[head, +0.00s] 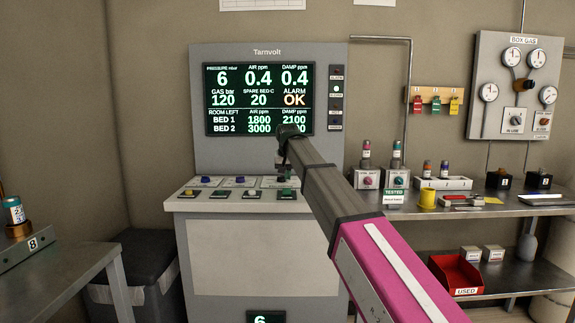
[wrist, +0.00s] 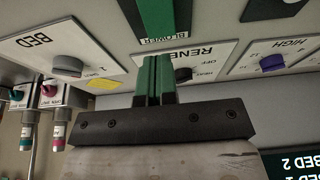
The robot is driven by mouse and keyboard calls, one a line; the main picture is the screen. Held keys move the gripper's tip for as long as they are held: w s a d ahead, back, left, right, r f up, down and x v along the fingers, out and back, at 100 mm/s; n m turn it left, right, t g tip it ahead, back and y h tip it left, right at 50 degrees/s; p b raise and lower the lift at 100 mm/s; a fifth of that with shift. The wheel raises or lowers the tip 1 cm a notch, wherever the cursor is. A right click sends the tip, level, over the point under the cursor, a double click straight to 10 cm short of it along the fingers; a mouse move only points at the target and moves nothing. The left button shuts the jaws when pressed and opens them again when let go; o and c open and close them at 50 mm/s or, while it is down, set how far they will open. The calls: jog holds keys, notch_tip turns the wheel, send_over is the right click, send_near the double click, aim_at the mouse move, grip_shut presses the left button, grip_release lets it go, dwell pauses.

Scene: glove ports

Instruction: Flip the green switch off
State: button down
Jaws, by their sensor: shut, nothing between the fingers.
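The green switch (head: 286,192) sits at the right end of the front row on the sloped console top. In the wrist view a long green switch piece (wrist: 160,17) stands on a black plate lettered BLOWER, at the top middle. My gripper (head: 283,172) is over the right part of the console, just behind the green switch in the head view. In the wrist view its shut, empty fingers (wrist: 155,75) point towards the green piece. I cannot tell whether they touch it, or which way the switch is set.
The wrist view shows a grey BED knob (wrist: 66,66), a dark RENEW knob (wrist: 183,75) and a purple HIGH knob (wrist: 271,62) close around the fingers. The display panel (head: 258,98) rises behind the console. A shelf (head: 520,207) with small items stands at the right.

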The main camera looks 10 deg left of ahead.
aim_at(287, 189)
jog(key=shift+w+f, duration=0.15)
jog(key=shift+f, duration=1.7)
